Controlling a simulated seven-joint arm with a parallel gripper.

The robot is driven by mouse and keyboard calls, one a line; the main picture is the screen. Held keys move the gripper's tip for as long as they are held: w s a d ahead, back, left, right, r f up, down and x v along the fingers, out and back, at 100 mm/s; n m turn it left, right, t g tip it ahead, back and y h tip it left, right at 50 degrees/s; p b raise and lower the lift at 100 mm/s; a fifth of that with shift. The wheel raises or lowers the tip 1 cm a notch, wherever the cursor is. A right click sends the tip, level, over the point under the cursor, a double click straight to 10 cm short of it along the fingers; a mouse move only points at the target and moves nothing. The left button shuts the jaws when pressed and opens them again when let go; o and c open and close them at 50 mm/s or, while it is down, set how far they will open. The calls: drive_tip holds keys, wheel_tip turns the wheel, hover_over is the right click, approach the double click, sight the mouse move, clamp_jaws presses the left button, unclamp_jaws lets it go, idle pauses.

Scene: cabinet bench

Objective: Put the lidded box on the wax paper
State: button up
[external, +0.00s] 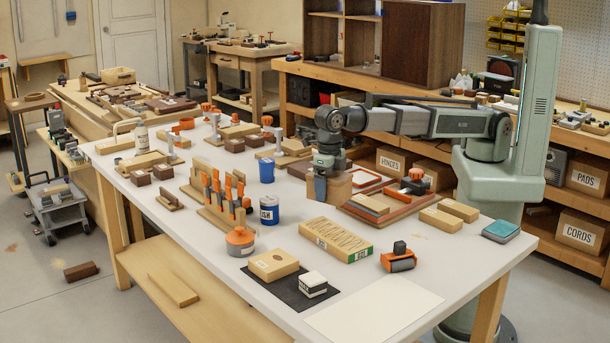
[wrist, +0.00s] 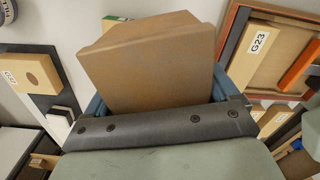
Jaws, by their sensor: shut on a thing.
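A brown lidded box (external: 338,183) is between the fingers of my gripper (external: 321,184) at the right-middle of the bench. In the wrist view the box (wrist: 150,65) fills the space between the blue-grey fingers, with its broad brown face towards the camera. My gripper is shut on it. I cannot tell clearly how far its underside is above the bench. The wax paper (external: 375,309) is a pale flat sheet at the bench's front edge, in front of the box, with nothing on it.
Between box and paper lie a long labelled carton (external: 336,240) and an orange-and-black tool (external: 398,260). A black mat (external: 275,283) with a tan box and white block is left of the paper. A framed tray (external: 390,212) is right of the box.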

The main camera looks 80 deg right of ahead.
drive_tip(key=s+a+n, duration=0.1)
drive_tip(key=s+a, duration=0.4)
drive_tip(key=a, duration=0.6)
drive_tip(key=s+a+n, duration=0.2)
drive_tip(key=s+a, duration=0.2)
drive_tip(key=a, duration=0.7)
drive_tip(key=s+a+n, duration=0.1)
drive_tip(key=s+a, duration=0.4)
drive_tip(key=a, duration=0.6)
drive_tip(key=m, duration=0.4)
hover_over(365, 318)
drive_tip(key=shift+f+m, duration=0.8)
drive_tip(key=shift+f, duration=1.5)
drive_tip(key=shift+f+m, duration=0.8)
drive_tip(key=shift+f, duration=1.5)
drive_tip(key=shift+f, duration=0.15)
drive_tip(key=o, duration=1.2)
wheel_tip(365, 318, up, 12)
drive_tip(key=shift+r, duration=0.15)
